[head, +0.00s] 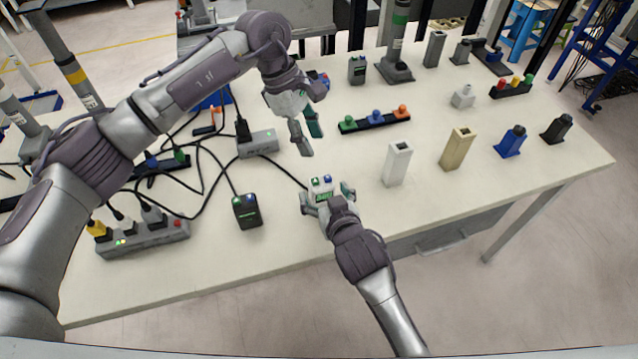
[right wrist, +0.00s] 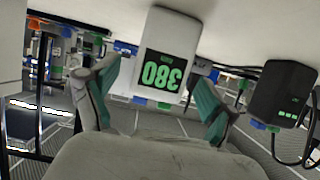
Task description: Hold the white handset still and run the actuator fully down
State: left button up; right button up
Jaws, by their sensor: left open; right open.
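The white handset (head: 321,186) stands near the table's front edge, with a blue and a green button on top. In the right wrist view the handset (right wrist: 161,40) shows a green display that appears upside down, seemingly reading 380. My right gripper (head: 327,194) is open, with one finger on each side of the handset; I cannot tell whether they touch it. My left gripper (head: 311,141) is open and empty, above and behind the handset. A grey column with a green band (head: 398,38) stands at the back; I cannot tell which column is the actuator.
A black handset (head: 247,211) stands left of the white one, and also shows in the right wrist view (right wrist: 281,92). Cables run to a grey box (head: 258,144) and a power strip (head: 143,238). White (head: 397,165) and tan (head: 457,149) blocks stand to the right.

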aim_at(318, 185)
jog(key=x, duration=0.5)
jog(key=c, duration=1.2)
pick_arm(q)
grip_shut()
pick_arm(e)
jog(key=shift+s, duration=0.1)
jog(key=shift+c, duration=0.2)
dwell(0.3)
